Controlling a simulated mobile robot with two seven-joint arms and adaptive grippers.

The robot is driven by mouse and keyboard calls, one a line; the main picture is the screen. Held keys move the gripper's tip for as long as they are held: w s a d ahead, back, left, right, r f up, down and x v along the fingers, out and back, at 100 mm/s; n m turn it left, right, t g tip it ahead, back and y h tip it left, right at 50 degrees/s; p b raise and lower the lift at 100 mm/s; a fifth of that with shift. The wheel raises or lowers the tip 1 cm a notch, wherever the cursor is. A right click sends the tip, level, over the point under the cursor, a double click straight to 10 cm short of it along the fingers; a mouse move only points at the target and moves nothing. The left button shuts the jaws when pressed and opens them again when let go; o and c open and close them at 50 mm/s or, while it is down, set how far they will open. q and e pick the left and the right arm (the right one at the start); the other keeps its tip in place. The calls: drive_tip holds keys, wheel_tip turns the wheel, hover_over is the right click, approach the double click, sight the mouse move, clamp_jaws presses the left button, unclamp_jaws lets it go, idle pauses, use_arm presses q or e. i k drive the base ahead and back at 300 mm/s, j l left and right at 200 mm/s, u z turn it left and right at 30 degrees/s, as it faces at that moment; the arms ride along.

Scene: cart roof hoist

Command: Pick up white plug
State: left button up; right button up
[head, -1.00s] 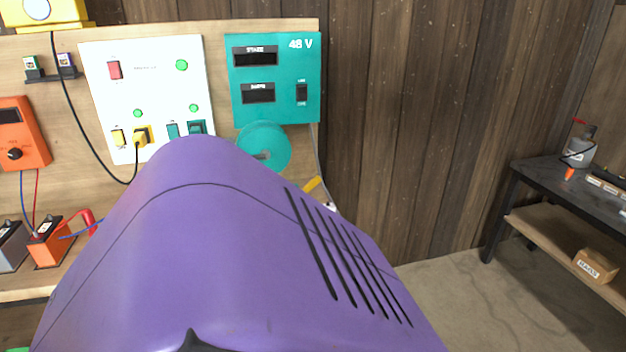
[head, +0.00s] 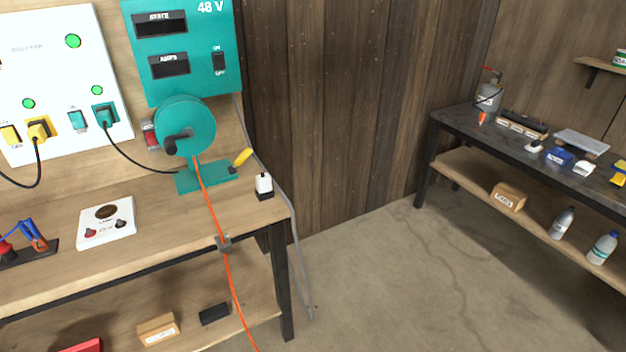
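A small white plug-like block (head: 264,183) stands upright in a dark base at the right end of the wooden workbench (head: 170,228). A grey cable (head: 292,222) passes close to its right and hangs to the floor; I cannot tell whether it joins the block. Neither of my grippers is in view.
A teal reel (head: 186,127) with an orange cable (head: 211,208) and a yellow handle (head: 242,157) stands left of the white block. A white box (head: 106,222) lies further left. A dark side bench (head: 465,120) holds small items at right. The floor between is clear.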

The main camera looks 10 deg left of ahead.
sight(263, 183)
drive_tip(key=u, duration=0.7)
